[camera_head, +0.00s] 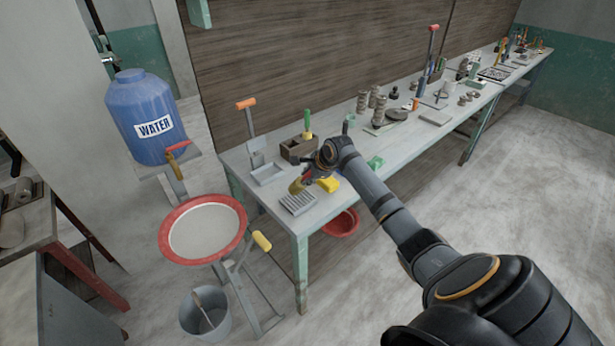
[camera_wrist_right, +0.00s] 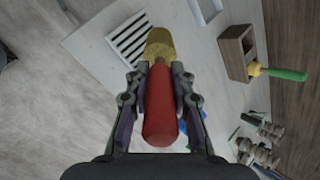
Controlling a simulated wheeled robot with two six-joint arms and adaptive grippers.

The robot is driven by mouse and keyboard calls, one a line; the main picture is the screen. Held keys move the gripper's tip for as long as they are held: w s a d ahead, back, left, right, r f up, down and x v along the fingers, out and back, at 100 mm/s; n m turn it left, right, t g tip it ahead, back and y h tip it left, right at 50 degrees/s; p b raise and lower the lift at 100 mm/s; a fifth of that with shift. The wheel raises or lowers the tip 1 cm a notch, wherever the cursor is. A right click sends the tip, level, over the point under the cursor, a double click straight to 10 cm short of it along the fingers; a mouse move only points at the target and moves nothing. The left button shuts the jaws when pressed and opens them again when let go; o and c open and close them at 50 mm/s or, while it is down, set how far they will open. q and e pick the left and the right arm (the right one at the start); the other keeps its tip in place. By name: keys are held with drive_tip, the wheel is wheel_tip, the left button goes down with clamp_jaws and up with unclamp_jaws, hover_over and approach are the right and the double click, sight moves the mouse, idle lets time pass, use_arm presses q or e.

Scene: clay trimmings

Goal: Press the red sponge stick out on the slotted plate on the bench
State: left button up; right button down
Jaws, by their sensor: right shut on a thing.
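My right gripper (camera_head: 314,172) is shut on the red sponge stick. In the right wrist view its fingers (camera_wrist_right: 160,82) close on both sides of the red handle (camera_wrist_right: 160,112). The yellow sponge end (camera_wrist_right: 159,43) points away from the gripper. In the head view the sponge end (camera_head: 296,187) is just above or at the far edge of the slotted plate (camera_head: 300,203), which lies near the bench's left end. The slotted plate (camera_wrist_right: 127,42) also shows beside the sponge in the wrist view. I cannot tell whether they touch. My left gripper is not in view.
A red-rimmed basin (camera_head: 203,200) and a blue water tank (camera_head: 146,115) stand left.

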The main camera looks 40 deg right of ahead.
drive_tip(key=shift+s+f, duration=0.1)
drive_tip(key=shift+f, duration=0.7)
idle(0.8)
wheel_tip(320, 180, up, 2)
drive_tip(key=p, duration=0.2)
drive_tip(key=shift+p, duration=0.3)
wheel_tip(320, 180, up, 5)
drive_tip(key=p, duration=0.6)
drive_tip(key=shift+r+p, duration=0.15)
drive_tip(key=shift+p, duration=0.15)
